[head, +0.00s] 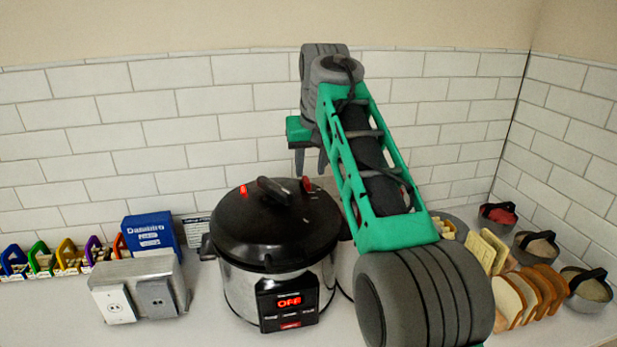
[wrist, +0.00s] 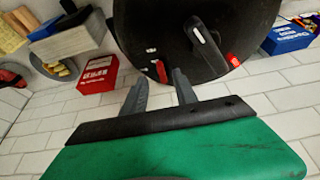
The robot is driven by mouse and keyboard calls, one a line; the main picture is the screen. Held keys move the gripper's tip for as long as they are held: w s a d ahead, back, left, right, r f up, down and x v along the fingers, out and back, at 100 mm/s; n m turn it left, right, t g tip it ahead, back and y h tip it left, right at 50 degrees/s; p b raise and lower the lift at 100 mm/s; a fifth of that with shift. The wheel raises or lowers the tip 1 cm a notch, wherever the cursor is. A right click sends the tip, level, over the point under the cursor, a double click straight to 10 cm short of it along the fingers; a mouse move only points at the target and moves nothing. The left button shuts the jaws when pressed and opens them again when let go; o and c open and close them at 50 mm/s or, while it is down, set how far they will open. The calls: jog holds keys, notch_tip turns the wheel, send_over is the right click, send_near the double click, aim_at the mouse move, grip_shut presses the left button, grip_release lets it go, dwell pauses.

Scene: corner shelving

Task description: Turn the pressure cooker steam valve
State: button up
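The pressure cooker (head: 240,285) stands on the counter, with a steel body, black lid (head: 245,225) and a front display reading "OFF". The lid also shows in the wrist view (wrist: 150,25). A dark raised handle (wrist: 205,48) crosses the lid top. A small red piece, perhaps the steam valve (wrist: 161,72), sits near the lid's rear edge; it also shows in the head view (head: 307,182). My gripper (head: 310,172) is open above the lid's back edge. In the wrist view, its fingertips (wrist: 159,75) are apart on either side of the red piece; contact cannot be told.
A blue box (head: 149,233) and a metal outlet box (head: 140,287) stand left of the cooker. Bread slices (head: 510,297) and handled bowls (head: 585,288) lie right. A red box (wrist: 97,74) shows in the wrist view. The tiled wall (head: 225,100) is close behind.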

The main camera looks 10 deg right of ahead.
aim_at(308, 182)
jog(key=x, duration=0.5)
jog(key=shift+a, duration=0.15)
jog(key=shift+c, duration=0.5)
grip_shut()
jog(key=shift+r, duration=0.1)
